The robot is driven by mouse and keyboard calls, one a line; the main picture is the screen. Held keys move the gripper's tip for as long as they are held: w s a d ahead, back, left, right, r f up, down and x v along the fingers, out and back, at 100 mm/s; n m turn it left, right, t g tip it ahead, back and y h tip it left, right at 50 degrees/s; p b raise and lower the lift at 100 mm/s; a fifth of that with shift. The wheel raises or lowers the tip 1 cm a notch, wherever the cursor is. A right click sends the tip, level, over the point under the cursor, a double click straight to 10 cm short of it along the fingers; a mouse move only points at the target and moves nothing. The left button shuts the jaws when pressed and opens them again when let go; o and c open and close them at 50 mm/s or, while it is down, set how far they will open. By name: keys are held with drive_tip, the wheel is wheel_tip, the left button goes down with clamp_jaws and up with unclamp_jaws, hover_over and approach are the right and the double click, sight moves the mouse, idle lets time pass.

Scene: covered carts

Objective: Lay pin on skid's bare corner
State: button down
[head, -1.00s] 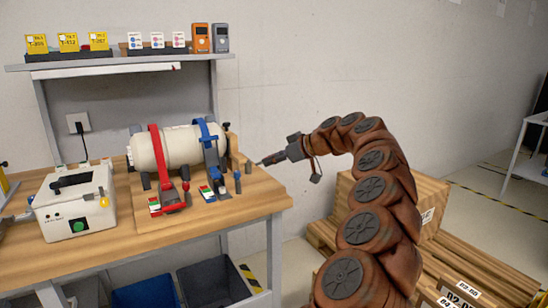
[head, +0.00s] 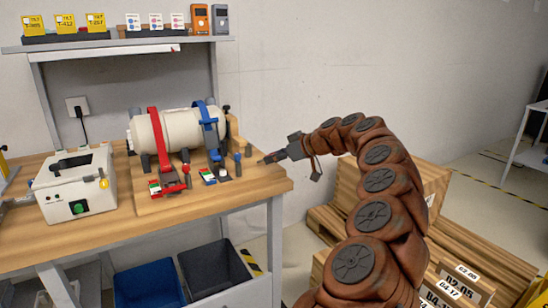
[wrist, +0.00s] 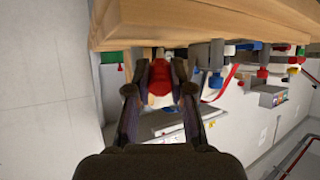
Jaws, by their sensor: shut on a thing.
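My gripper (head: 268,159) is in the air just right of the workbench's skid, its fingertips pointing left. The skid is a wooden board (head: 226,190) bearing a white cylinder (head: 180,131) under a red strap and a blue strap. In the wrist view my gripper (wrist: 160,90) has a red piece (wrist: 160,76) between its fingers. I take this as the pin; its full shape is hidden. In the head view the pin cannot be made out. A blue-topped peg (head: 237,164) stands near the skid's right end, apart from my fingertips.
A white box with a green button (head: 75,185) stands left on the workbench (head: 100,240). A shelf (head: 120,42) is above. Blue and dark bins (head: 147,285) are below. Wooden crates (head: 470,255) stand at right, behind my arm.

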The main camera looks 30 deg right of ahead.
drive_tip(key=shift+f+b, duration=0.55)
drive_tip(key=shift+b, duration=0.1)
drive_tip(key=c, duration=0.9)
unclamp_jaws()
drive_tip(key=shift+c, duration=0.2)
drive_tip(key=shift+r, duration=0.1)
drive_tip(key=v, duration=1.2)
drive_tip(key=shift+a, duration=0.1)
